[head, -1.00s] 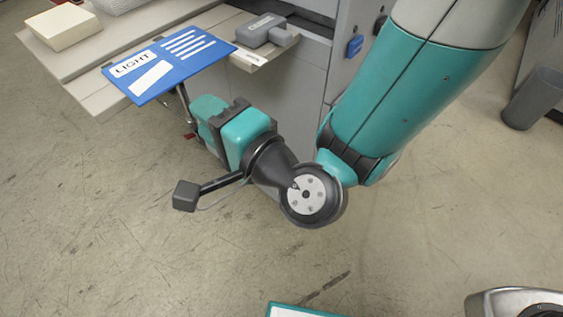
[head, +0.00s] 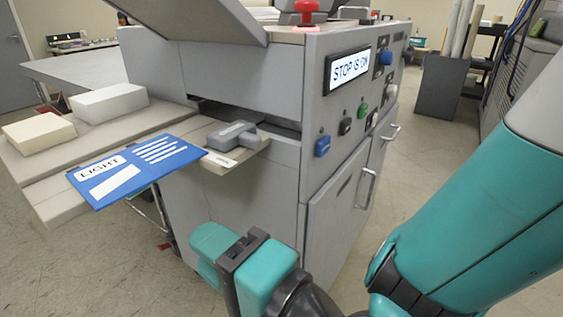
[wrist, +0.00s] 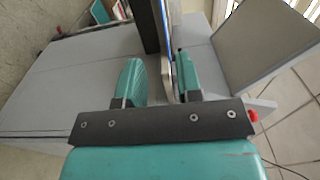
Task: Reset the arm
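My gripper (head: 208,245) is at the lower middle of the head view, in front of the grey machine (head: 235,190) and below its side shelf. In the wrist view its two teal fingers (wrist: 157,78) stand apart with a gap between them. A grey strip with a blue edge (wrist: 167,65) shows in line with that gap; I cannot tell its distance, and nothing looks clamped. My arm bends down from the right of the head view, its elbow side cut off by the frame. The gripper's rear end is out of the head frame.
A blue card reading LIGHT (head: 135,168) juts out near the gripper, by a small shelf with a grey block (head: 232,136). A white stack (head: 108,102) and cream stack (head: 38,134) lie on the feed table. The display (head: 349,68) reads STOP IS ON.

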